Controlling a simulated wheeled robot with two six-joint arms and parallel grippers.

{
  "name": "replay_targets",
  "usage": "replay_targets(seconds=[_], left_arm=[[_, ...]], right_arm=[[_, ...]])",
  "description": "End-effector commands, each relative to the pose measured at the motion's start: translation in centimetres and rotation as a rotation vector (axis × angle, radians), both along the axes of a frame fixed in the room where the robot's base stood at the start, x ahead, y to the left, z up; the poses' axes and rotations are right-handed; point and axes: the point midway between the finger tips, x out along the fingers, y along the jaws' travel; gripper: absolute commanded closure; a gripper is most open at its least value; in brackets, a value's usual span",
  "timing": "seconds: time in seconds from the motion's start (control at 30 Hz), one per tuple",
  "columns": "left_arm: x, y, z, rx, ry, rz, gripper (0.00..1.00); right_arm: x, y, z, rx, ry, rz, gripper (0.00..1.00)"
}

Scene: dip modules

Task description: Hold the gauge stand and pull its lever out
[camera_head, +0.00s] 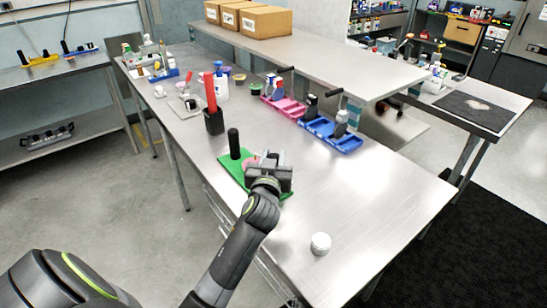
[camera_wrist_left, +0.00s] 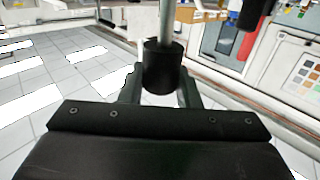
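The gauge stand has a green base (camera_head: 232,166) on the metal table, with an upright black post (camera_head: 234,143) at its left. A small pinkish part shows beside my left gripper (camera_head: 268,163), which is over the right part of the base and hides much of the stand. In the left wrist view, a black cylinder (camera_wrist_left: 163,70) on the end of a grey rod (camera_wrist_left: 166,20) sits between the fingers of my left gripper (camera_wrist_left: 161,82). The fingers appear to touch it on both sides. I cannot tell for certain whether it is the lever's grip. My right gripper is not in view.
A black holder (camera_head: 214,122) with a red-handled item stands behind the stand. Pink (camera_head: 284,106) and blue (camera_head: 330,134) trays lie toward the raised shelf. A white round item (camera_head: 320,243) sits near the front edge.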

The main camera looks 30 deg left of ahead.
Motion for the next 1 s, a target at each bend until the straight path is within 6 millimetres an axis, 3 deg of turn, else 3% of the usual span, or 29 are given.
replay_targets(seconds=[0.03,0.2,0.57,0.77,1.0], left_arm=[[0.0,0.0,-0.1,-0.001,0.003,0.001,0.68],[0.0,0.0,-0.1,-0.001,0.002,0.001,0.46],[-0.4,-0.2,-0.1,-0.001,0.003,0.0,0.45],[-3.1,-1.2,-0.2,-0.006,0.002,0.001,0.45],[-7.8,-3.2,-0.2,-0.008,0.003,0.002,0.45]], right_arm=[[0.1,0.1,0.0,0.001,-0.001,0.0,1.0],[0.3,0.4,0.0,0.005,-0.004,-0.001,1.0],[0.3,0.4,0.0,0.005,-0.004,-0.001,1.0],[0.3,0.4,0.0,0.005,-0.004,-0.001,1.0],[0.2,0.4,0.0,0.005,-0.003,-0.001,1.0]])
